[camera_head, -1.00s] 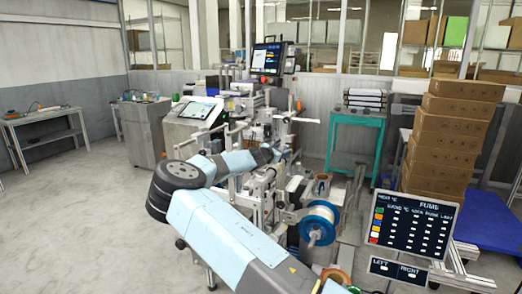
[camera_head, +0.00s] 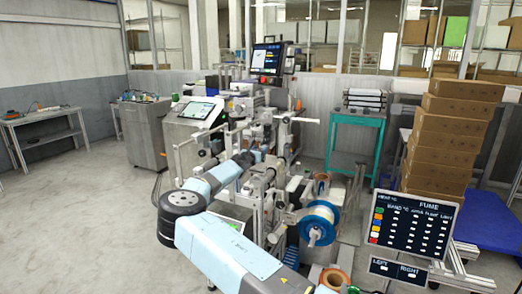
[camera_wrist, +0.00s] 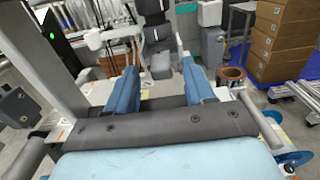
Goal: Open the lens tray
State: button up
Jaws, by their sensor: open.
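My gripper (camera_wrist: 160,82) is open in the wrist view, with its two blue fingers well apart and nothing visible held between them. A dark grey machine part (camera_wrist: 158,42) with a pale round knob stands beyond the gap between the fingers. I cannot tell whether it touches them. I cannot clearly pick out the lens tray in either view. In the head view, my arm reaches into the film machine (camera_head: 262,110), and its far end is partly lost among the machine's metal parts.
A spool with a blue rim (camera_head: 318,222) sits at the machine's near right. A dark panel with coloured squares (camera_head: 414,222) stands at right, before stacked cartons (camera_head: 446,150). A teal stand (camera_head: 355,122) is behind. The floor at left (camera_head: 75,220) is clear.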

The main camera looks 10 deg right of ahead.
jog(key=shift+x, duration=1.15)
grip_shut()
